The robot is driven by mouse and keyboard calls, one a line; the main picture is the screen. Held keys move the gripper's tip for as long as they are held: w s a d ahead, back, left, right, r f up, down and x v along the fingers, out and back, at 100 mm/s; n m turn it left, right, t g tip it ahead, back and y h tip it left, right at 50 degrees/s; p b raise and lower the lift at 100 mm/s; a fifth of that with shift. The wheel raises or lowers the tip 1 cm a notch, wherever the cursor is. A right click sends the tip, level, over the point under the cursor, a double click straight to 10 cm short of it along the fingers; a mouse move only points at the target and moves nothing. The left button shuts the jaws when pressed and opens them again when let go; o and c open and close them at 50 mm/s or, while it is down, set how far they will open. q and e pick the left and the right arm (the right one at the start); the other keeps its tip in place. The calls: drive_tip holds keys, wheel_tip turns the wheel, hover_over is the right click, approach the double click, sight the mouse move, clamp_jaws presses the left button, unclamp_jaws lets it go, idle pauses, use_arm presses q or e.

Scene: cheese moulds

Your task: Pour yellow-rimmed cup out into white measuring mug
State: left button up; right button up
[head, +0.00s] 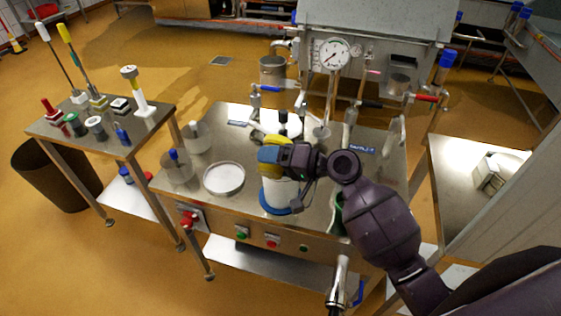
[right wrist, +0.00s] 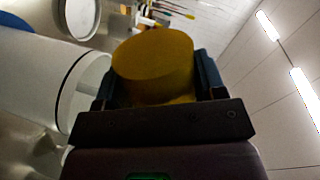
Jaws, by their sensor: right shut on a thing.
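My right gripper (head: 270,153) is shut on the yellow-rimmed cup (head: 263,137), and only a yellow part of the cup shows past the fingers. In the right wrist view the yellow cup (right wrist: 152,66) sits between the two fingers. The white measuring mug (head: 279,194), a white cylinder with a blue band at its base, stands upright on the steel table just below the gripper. The mug (right wrist: 40,78) lies sideways across the left of the right wrist view, so my wrist is turned over. No stream shows, and the cup's contents are hidden. My left gripper is out of view.
A round white dish (head: 224,178) and clear jars with blue and white parts (head: 177,168) stand left of the mug on the steel table (head: 215,207). Valves and a pressure gauge (head: 330,55) rise behind. A side table (head: 60,130) holds brushes and small pots.

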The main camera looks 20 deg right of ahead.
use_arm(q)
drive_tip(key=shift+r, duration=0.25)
use_arm(e)
drive_tip(key=shift+f+m, duration=0.1)
drive_tip(key=shift+m, duration=0.2)
use_arm(q)
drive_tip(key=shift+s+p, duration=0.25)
drive_tip(key=shift+p, duration=0.15)
use_arm(e)
drive_tip(key=shift+f, duration=0.1)
use_arm(q)
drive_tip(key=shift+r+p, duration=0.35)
drive_tip(key=shift+p, duration=0.15)
use_arm(e)
drive_tip(key=shift+w+d+f+m+g+y, duration=0.1)
drive_tip(key=shift+w+f+m+g+y, duration=0.15)
drive_tip(key=shift+m, duration=0.55)
use_arm(q)
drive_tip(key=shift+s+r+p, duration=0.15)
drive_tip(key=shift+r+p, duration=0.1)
drive_tip(key=shift+p, duration=0.2)
use_arm(e)
drive_tip(key=shift+r+m+g, duration=0.15)
drive_tip(key=shift+m+g, duration=0.1)
drive_tip(key=shift+m, duration=0.05)
use_arm(q)
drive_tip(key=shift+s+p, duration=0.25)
drive_tip(key=shift+p, duration=0.1)
use_arm(e)
drive_tip(key=shift+r, duration=0.15)
